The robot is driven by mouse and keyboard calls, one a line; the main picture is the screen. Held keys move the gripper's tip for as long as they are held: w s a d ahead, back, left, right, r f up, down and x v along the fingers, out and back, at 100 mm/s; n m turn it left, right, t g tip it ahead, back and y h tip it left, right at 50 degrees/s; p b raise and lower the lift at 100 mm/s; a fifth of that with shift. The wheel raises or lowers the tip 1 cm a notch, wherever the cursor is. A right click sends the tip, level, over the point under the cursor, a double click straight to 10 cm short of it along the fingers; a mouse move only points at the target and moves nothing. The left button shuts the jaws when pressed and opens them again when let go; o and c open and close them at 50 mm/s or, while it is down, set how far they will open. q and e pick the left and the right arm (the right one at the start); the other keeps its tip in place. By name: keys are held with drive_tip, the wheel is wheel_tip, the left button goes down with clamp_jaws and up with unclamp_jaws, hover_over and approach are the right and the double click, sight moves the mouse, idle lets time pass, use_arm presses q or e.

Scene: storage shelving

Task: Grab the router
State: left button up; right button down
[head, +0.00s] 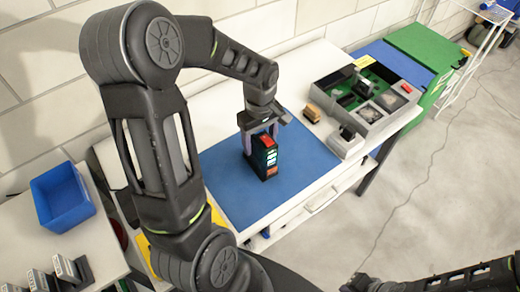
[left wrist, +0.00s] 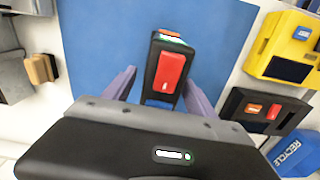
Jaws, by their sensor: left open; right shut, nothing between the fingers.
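The router appears to be the small upright black box (head: 266,160) with a red top and lit green-white marks on its face. It stands on the blue mat (head: 232,185). My left gripper (head: 259,140) is open and points down over the box. In the left wrist view the box (left wrist: 167,75) lies between the two purple fingers (left wrist: 160,90), with a visible gap on each side. My right gripper (head: 362,284) shows partly at the bottom edge, shut and empty, away from the table.
A grey tray with compartments (head: 322,97) and a small brown block (head: 312,112) are right of the mat. A blue bin (head: 62,198) stands at the left. In the left wrist view a yellow device (left wrist: 285,48) lies right of the mat.

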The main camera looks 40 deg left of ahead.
use_arm(q)
clamp_jaws()
idle(0.7)
